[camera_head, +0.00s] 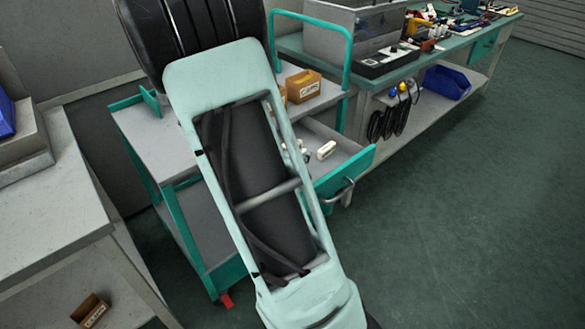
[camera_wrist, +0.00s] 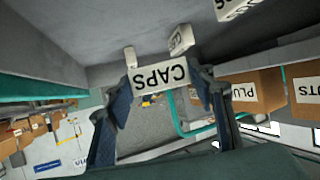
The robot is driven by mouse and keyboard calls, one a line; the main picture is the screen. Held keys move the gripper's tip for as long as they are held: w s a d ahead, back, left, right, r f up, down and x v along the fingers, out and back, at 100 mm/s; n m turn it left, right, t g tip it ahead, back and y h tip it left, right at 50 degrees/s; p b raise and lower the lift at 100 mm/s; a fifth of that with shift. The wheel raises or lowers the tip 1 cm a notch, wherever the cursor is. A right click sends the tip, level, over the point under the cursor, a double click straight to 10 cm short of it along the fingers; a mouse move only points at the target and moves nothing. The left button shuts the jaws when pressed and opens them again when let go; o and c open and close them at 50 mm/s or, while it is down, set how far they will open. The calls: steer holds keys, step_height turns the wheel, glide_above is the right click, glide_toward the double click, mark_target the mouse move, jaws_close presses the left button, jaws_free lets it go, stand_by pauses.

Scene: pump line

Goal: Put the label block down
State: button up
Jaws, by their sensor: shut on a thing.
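In the wrist view, my gripper (camera_wrist: 164,88) is shut on a white label block (camera_wrist: 160,77), one fingertip on each end. The block reads CAPS, upside down in this view. Other white label blocks are near it: a lettered one (camera_wrist: 181,40), a plain-looking one (camera_wrist: 130,57) and one at the top edge (camera_wrist: 236,8). In the head view, a white block (camera_head: 326,150) lies in the open drawer (camera_head: 348,177) of the grey and teal cart. My arm hides the gripper and the held block there. I cannot tell whether the held block touches a surface.
An open-topped brown box (camera_head: 303,86) sits on the cart's top. A box marked PLU (camera_wrist: 252,93) shows in the wrist view. A workbench (camera_head: 440,50) with tools stands behind right, a grey table (camera_head: 50,215) at left. Floor at right is clear.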

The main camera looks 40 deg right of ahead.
steer(key=shift+w+d+f+b, duration=0.3)
steer(key=shift+d+f, duration=0.3)
steer(key=shift+f, duration=0.25)
steer(key=shift+w+d+f+b, duration=0.1)
steer(key=shift+f+b, duration=0.5)
steer(key=shift+f, duration=1)
steer(key=shift+f, duration=0.15)
steer(key=o, duration=0.9)
steer(key=shift+r, duration=0.3)
steer(key=p+v, duration=0.4)
steer(key=v, duration=0.7)
steer(key=shift+s+a, duration=0.2)
steer(key=shift+a, duration=0.2)
